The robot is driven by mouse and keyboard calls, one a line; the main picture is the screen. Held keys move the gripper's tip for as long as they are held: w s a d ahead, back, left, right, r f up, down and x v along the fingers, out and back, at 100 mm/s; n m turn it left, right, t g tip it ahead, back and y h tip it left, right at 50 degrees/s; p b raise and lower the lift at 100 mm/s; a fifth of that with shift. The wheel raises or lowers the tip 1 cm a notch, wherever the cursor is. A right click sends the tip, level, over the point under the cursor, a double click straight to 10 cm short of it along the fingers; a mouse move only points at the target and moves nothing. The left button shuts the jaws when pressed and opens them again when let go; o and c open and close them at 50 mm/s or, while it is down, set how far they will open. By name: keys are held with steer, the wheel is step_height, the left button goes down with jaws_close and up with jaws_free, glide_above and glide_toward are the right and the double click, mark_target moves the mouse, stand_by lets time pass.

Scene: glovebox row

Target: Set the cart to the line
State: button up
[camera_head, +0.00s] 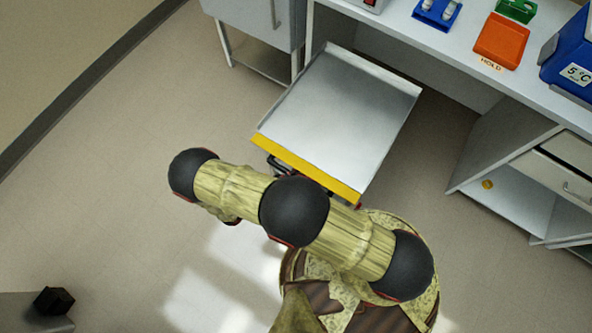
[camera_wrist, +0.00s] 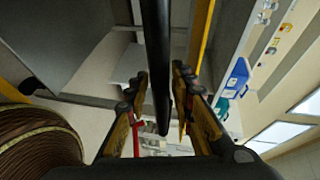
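The cart (camera_head: 335,110) has a flat grey metal top with raised rims and a yellow front edge. It stands in front of the bench, turned at an angle in the head view, with one far corner near the bench opening. In the wrist view a long black bar (camera_wrist: 157,50), seemingly the cart's handle, runs between the fingers of my gripper (camera_wrist: 159,88). The fingers are apart, with gaps on both sides of the bar. In the head view my arm hides the gripper and most of the handle. I cannot make out a line on the floor.
The bench (camera_head: 455,45) carries an orange tray (camera_head: 502,40) and a blue box (camera_head: 570,60). A grey cabinet (camera_head: 260,25) stands left of the cart, and a drawer unit (camera_head: 540,175) stands right. Open floor (camera_head: 110,170) lies left. A dark block (camera_head: 54,301) is at lower left.

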steer(key=v, duration=1.2)
stand_by(0.3)
